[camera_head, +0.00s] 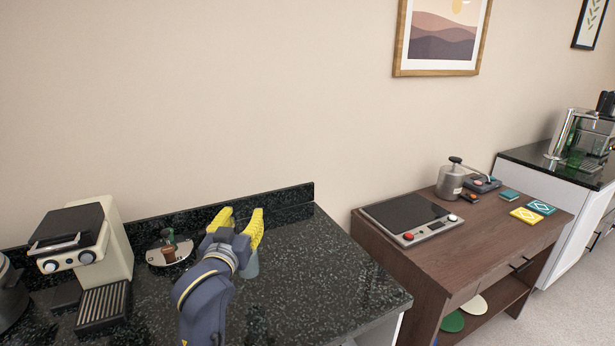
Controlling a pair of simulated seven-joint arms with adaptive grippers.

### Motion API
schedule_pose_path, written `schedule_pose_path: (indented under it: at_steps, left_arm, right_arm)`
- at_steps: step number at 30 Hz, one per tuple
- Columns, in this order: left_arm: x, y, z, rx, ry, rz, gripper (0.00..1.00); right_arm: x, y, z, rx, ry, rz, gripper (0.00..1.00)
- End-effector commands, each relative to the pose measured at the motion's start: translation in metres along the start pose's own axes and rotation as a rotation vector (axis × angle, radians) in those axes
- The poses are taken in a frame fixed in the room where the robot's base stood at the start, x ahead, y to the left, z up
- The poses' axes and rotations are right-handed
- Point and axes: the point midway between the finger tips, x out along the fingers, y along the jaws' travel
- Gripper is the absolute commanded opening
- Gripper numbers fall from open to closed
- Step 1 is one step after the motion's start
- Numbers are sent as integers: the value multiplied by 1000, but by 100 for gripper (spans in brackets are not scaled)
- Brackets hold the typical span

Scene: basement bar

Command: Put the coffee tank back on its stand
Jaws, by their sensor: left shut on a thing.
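My left gripper (237,218), with yellow fingers, is over the dark speckled counter (310,270), pointing toward the wall. It is shut on a grey-blue thing, seemingly the coffee tank (251,268). Only a small part shows at the gripper's right side; the rest is hidden, and I cannot tell whether it touches the counter. A cream coffee machine (117,247) with a ridged drip tray (103,305) stands at the left. I cannot tell which thing is the stand. My right gripper is not in view.
A metal plate (156,257) with small green and brown items lies left of the gripper. A dark rounded thing (10,295) is at the left edge. The counter right of the gripper is clear. A brown table (415,255) holds a scale-like device (410,215) and a silver pot (451,182).

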Motion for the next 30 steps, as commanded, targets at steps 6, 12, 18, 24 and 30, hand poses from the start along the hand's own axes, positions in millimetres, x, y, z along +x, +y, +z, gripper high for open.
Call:
schedule_pose_path:
  at_steps: [6, 12, 18, 24, 30]
  left_arm:
    - [28, 15, -2, 2, 2, 65, 1]
    - [39, 21, 14, 1, -3, 93, 1]
    - [39, 22, 34, 0, -2, 94, 1]
    - [38, 22, 49, 1, -2, 94, 1]
    - [38, 22, 72, 0, -2, 94, 1]
  right_arm:
    - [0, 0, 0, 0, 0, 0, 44]
    - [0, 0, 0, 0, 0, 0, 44]
    - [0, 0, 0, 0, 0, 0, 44]
    - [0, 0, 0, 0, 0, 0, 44]
    - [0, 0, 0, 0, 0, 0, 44]
